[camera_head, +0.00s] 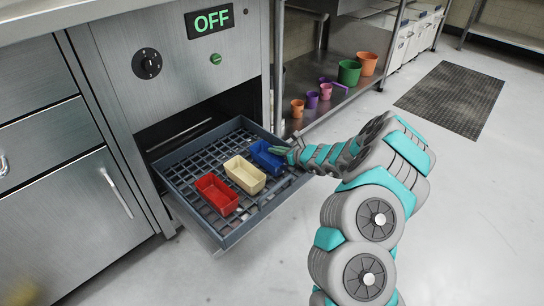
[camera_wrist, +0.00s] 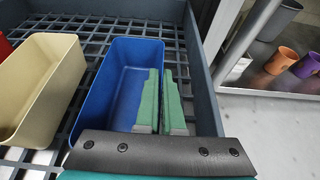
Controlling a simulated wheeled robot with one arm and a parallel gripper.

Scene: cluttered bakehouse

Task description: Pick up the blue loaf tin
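The blue loaf tin (camera_head: 267,158) sits at the right end of a row of three tins in the pulled-out grid tray (camera_head: 223,240). In the wrist view the blue tin (camera_wrist: 119,78) is open-topped and upright. My gripper (camera_wrist: 161,100) has its two green fingers close together at the tin's right long wall, the left finger inside and the right finger outside. The fingers look closed on that wall. In the head view my gripper (camera_head: 279,151) reaches the tin from the right. The tin's near end is hidden by my wrist in the wrist view.
A cream tin (camera_head: 244,174) stands left of the blue one, and a red tin (camera_head: 217,194) stands further left. The tray's raised rim (camera_wrist: 203,75) runs close to my right finger. A steel shelf (camera_head: 335,98) with several coloured pots stands behind.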

